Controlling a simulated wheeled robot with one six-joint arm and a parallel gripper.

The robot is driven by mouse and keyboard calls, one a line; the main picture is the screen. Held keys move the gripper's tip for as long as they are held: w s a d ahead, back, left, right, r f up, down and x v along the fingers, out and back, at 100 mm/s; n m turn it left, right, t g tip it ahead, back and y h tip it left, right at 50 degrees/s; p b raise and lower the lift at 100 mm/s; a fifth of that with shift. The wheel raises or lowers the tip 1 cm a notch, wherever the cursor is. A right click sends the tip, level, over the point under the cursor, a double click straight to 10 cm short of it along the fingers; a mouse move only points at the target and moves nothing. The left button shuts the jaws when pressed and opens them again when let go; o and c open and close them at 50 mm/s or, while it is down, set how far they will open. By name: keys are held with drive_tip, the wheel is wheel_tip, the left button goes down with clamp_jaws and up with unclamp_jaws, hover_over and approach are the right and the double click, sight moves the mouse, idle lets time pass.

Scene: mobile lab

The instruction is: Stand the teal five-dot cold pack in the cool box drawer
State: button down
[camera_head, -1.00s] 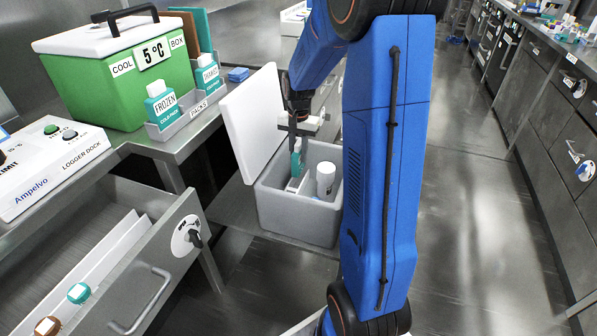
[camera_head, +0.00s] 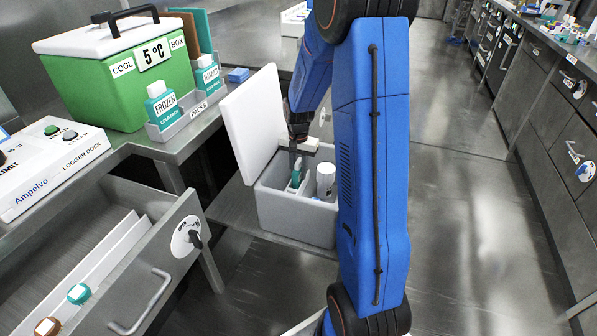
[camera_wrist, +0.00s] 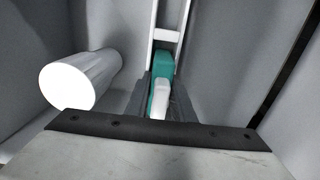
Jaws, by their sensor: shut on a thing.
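A teal cold pack (camera_head: 296,180) with a white top stands in a slot of the white divider inside the open grey box. Its dots cannot be made out. It also shows in the wrist view (camera_wrist: 160,85), between my fingers. My gripper (camera_head: 297,168) reaches down into the grey box and is shut on this pack; in the wrist view my fingers (camera_wrist: 160,100) flank its white part. An open drawer (camera_head: 150,262) at the lower left holds white dividers and round teal and brown tops. The green cool box (camera_head: 125,85) stands on the bench above it.
The grey box (camera_head: 290,216) has its lid (camera_head: 250,120) raised on the left. A white cylinder (camera_head: 325,180) stands inside it, beside my gripper. A pack rack (camera_head: 190,118) with FROZEN and THAWED packs stands on the bench. The floor at the right is clear.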

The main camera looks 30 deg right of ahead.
drive_tip(key=shift+s+f, duration=0.1)
drive_tip(key=shift+f, duration=0.35)
drive_tip(key=c, duration=1.5)
unclamp_jaws()
drive_tip(key=shift+s, duration=0.1)
drive_tip(key=shift+c, duration=0.2)
drive_tip(key=r, duration=1.2)
drive_tip(key=shift+w+r, duration=0.2)
drive_tip(key=shift+w, duration=0.05)
drive_tip(key=shift+s+a+r, duration=0.15)
drive_tip(key=shift+s+r, duration=0.05)
drive_tip(key=shift+r, duration=0.3)
drive_tip(key=s+a+r+n+t, duration=0.1)
drive_tip(key=s+a+r+n, duration=0.2)
drive_tip(key=s+a+r, duration=0.3)
drive_tip(key=s+a+r+n+t, duration=0.15)
drive_tip(key=s+a+r, duration=0.25)
drive_tip(key=s, duration=0.5)
drive_tip(key=s+a+n+t, duration=0.1)
drive_tip(key=s+a+n, duration=0.1)
drive_tip(key=s, duration=0.5)
drive_tip(key=s+a+n+t, duration=0.1)
drive_tip(key=s+a+n, duration=0.2)
drive_tip(key=s, duration=0.5)
drive_tip(key=shift+a+r+n, duration=0.25)
drive_tip(key=shift+r+n, duration=0.15)
drive_tip(key=shift+n, duration=0.05)
